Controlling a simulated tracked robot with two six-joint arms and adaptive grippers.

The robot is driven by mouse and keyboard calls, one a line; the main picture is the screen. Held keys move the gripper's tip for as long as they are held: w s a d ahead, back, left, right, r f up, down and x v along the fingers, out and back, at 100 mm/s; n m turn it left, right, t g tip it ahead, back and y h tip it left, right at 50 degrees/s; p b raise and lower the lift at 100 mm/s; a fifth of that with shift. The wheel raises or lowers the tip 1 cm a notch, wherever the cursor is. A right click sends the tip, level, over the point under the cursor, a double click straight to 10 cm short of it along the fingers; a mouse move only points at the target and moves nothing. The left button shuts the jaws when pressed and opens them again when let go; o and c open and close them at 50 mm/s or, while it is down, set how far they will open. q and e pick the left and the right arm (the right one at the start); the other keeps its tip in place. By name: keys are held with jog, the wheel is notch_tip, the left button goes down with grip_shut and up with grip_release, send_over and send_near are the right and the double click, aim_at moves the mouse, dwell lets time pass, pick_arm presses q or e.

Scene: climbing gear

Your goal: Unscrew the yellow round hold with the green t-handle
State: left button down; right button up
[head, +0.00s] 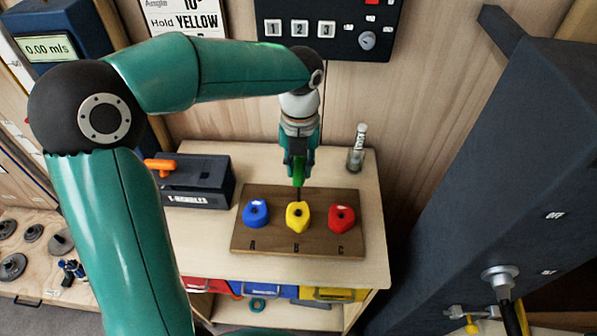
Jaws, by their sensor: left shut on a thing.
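The yellow hold (297,216) sits in the middle of a brown wooden board (270,248), above the letter B. It has a dark hole in its top. My left gripper (299,158) is shut on the green t-handle (298,174) and points it down just behind and above the yellow hold. The handle's lower end is close to the hold. I cannot tell whether it touches the hold. The gripper hides the upper part of the handle. My right gripper is not in view.
A blue hold (255,213) and a red hold (342,218) flank the yellow one. A dark toolbox (205,182) with an orange handle stands left, a small glass bottle (356,150) back right. A dark slanted wall (500,175) fills the right. The sign (190,20) reads "Hold YELLOW".

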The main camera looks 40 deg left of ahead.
pick_arm(q)
jog(key=shift+r, duration=4.4)
jog(key=shift+s+a, duration=0.1)
